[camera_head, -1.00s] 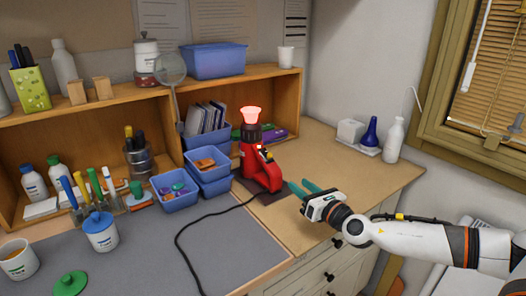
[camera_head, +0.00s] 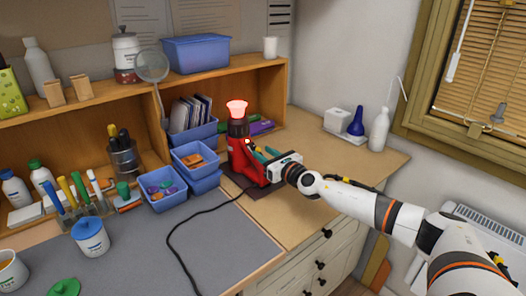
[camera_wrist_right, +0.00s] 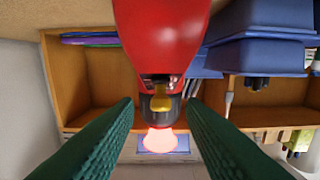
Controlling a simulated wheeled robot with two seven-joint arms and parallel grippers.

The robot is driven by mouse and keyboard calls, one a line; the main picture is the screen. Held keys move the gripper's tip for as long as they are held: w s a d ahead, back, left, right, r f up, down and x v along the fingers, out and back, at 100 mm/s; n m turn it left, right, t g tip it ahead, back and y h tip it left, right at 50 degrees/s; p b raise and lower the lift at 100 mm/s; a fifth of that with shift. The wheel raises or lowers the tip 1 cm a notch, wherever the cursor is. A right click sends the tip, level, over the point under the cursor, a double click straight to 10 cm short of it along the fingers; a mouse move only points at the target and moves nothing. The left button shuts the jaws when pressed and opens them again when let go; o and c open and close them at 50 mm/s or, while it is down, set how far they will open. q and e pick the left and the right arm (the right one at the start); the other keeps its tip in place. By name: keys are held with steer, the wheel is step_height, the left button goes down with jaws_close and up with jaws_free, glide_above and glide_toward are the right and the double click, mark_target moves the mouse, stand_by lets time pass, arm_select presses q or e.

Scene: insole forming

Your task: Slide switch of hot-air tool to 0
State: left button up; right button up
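The red hot-air tool (camera_head: 240,152) stands upright on a dark mat at the right end of the shelf, its nozzle (camera_head: 237,108) glowing pinkish red. In the right wrist view its red body (camera_wrist_right: 162,35) fills the top middle. A yellow switch (camera_wrist_right: 162,101) shows in a dark slot below the body. My right gripper (camera_head: 261,153) is at the tool's right side. In the wrist view its green fingers (camera_wrist_right: 160,108) are open, one on each side of the switch, with visible gaps and nothing gripped. The switch's exact setting cannot be read. My left gripper is not in view.
Blue bins (camera_head: 200,165) stand close to the left of the tool. The tool's black cable (camera_head: 185,228) runs over the grey mat (camera_head: 235,250). A white bottle (camera_head: 379,129) and a blue bottle (camera_head: 356,121) stand at the back right. The wooden top (camera_head: 300,212) in front is clear.

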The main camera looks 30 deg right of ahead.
steer(key=shift+w+a, duration=0.1)
steer(key=shift+w, duration=0.55)
jaws_close()
